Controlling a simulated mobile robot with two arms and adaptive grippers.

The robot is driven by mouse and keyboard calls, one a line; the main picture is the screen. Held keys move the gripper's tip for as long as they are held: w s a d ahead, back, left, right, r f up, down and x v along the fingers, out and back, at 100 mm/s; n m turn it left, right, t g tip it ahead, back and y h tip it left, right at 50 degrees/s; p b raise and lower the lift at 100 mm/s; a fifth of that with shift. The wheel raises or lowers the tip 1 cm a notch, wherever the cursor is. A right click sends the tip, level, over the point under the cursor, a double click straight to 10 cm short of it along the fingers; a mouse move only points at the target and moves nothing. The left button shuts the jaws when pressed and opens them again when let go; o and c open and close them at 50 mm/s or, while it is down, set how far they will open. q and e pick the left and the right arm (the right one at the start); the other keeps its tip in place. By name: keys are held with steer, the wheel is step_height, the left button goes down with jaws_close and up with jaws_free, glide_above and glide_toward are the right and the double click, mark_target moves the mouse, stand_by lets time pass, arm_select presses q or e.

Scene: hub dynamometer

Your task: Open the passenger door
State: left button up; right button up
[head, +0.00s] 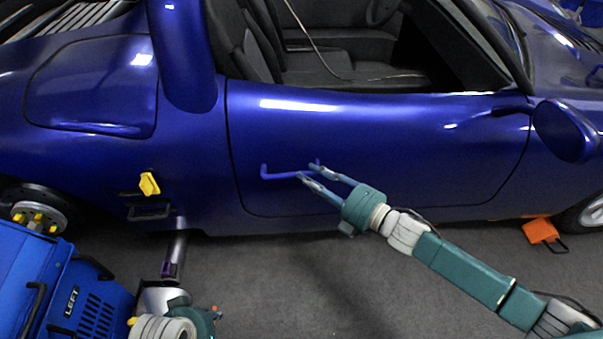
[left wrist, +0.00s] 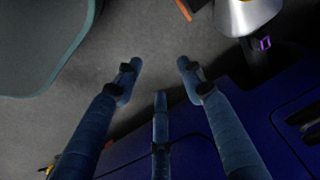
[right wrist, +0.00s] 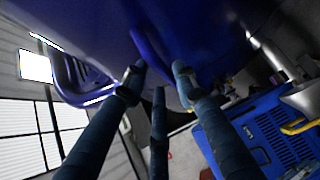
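The passenger door (head: 400,140) is a glossy blue panel on the side of the blue car, and it looks closed. Its blue bar handle (head: 280,176) stands out from the panel's lower left part. My right gripper (head: 307,172) is at the right end of the handle, with its fingers spread there. The right wrist view shows the fingers (right wrist: 157,75) apart, close to blue surfaces; I cannot tell whether they touch the handle. My left gripper (left wrist: 160,75) is open and empty above the grey floor beside the car, with its fingers out of clear sight in the head view.
A blue case (head: 75,295) marked LEFT stands at the lower left, by a wheel hub (head: 40,215). A yellow clip (head: 149,184) is on the car's side. An orange chock (head: 540,231) lies near the right wheel. The grey floor (head: 310,285) before the door is clear.

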steer(key=shift+x, duration=1.75)
arm_select(q)
steer(key=shift+v, duration=0.95)
steer(key=shift+w, duration=0.15)
arm_select(e)
jaws_close()
steer(key=shift+s, duration=0.1)
